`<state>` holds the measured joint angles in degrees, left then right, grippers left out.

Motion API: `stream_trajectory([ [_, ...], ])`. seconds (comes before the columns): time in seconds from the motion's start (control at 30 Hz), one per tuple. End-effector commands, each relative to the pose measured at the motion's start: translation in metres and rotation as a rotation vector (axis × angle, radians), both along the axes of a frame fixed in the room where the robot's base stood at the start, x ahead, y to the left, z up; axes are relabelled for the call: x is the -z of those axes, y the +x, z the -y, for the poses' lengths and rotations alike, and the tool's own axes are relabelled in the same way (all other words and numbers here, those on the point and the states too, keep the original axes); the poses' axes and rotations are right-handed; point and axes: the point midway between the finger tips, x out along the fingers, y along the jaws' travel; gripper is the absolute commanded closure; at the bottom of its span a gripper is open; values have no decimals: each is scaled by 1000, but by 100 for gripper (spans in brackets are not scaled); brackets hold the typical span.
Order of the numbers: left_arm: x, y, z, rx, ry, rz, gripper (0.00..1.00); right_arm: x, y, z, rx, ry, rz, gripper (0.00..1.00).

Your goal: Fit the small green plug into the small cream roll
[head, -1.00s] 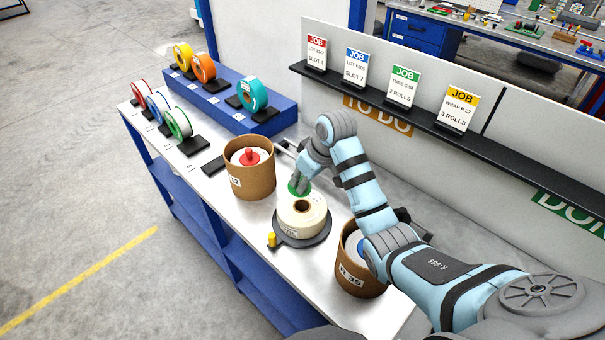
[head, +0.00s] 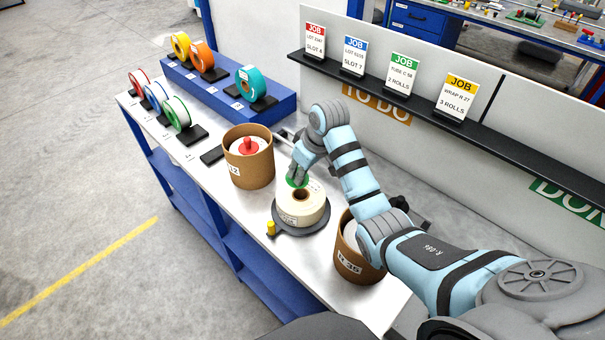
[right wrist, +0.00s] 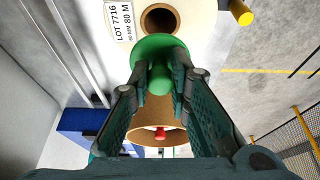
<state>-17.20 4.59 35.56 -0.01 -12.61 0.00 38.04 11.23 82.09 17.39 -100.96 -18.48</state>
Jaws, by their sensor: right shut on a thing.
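The small cream roll (head: 302,208) stands on a dark round base (head: 287,232) on the bench, its brown-lined core hole facing up. It also shows at the top of the right wrist view (right wrist: 190,25), with a LOT 7716 label. My right gripper (head: 296,175) is shut on the green plug (right wrist: 155,55). In the head view the green plug (head: 299,182) is at the far edge of the roll's top, behind the hole. It is not in the hole; whether it touches the roll I cannot tell. My left gripper is not in view.
A brown tub with a red-knobbed plug (head: 249,160) stands left of the roll; another brown tub (head: 350,255) stands to its right, partly behind my arm. A yellow peg (head: 271,228) is on the base. Colored spools (head: 178,112) stand on the far left.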

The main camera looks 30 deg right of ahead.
Motion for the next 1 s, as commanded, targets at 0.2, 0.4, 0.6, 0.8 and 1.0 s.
stream_trajectory([
  [0.2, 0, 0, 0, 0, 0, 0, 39, -12, 18, -9, 6, -26, -82, 100],
  [0.4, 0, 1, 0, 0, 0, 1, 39, 16, -1, 0, -4, -59, -165, 100],
  [0.6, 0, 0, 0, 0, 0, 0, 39, 19, -5, 2, -14, -77, -209, 100],
  [0.8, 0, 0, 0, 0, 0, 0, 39, 26, -4, 2, -14, -76, -209, 100],
  [1.0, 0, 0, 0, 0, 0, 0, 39, 36, -4, 2, -13, -76, -209, 100],
])
